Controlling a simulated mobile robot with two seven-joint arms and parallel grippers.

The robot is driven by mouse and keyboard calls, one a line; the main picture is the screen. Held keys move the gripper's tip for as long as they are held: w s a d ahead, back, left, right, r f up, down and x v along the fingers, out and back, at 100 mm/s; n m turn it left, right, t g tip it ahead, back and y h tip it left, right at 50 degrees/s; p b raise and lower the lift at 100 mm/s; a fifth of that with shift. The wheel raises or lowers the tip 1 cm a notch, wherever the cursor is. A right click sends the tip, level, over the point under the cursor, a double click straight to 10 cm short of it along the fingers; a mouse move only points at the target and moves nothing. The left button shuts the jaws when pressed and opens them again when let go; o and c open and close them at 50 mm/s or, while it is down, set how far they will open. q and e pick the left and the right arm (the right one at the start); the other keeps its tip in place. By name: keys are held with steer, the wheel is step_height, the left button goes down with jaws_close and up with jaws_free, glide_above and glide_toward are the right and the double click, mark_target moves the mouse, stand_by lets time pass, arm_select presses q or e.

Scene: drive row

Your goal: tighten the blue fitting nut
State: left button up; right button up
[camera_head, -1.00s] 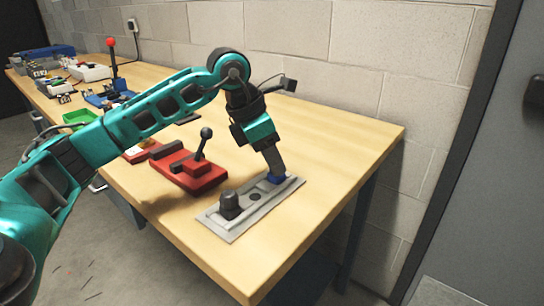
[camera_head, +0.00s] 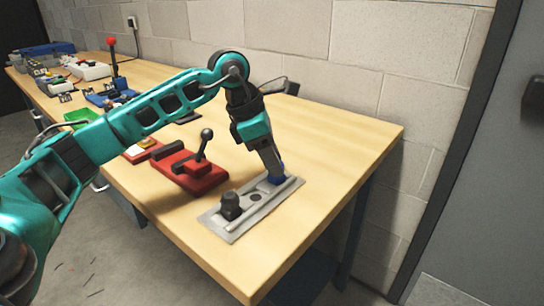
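The blue fitting nut (camera_head: 277,180) sits at the far right end of a grey metal plate (camera_head: 240,226) on the workbench. Only a small part of it shows below my gripper. My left gripper (camera_head: 274,174) points down at the nut, with its fingertips at or around it. The fingers appear as one block from this side, so I cannot tell if they grip it. A dark knob-like fitting (camera_head: 231,206) stands at the near left end of the plate. My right gripper is not in view.
A red base with a black ball-topped lever (camera_head: 206,146) stands left of the plate. A green tray (camera_head: 80,117) and several other items lie farther along the bench (camera_head: 330,130). A block wall (camera_head: 400,50) runs behind. The bench's right end is clear.

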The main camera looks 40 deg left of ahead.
arm_select(q)
steer(key=o, duration=0.4)
steer(key=shift+r, duration=0.1)
steer(key=p+v, duration=0.2)
steer(key=v, duration=1)
steer(key=shift+s+a+r+p, duration=0.15)
steer(key=shift+r+p, duration=0.15)
steer(key=shift+r, duration=0.05)
steer(key=shift+f, duration=0.1)
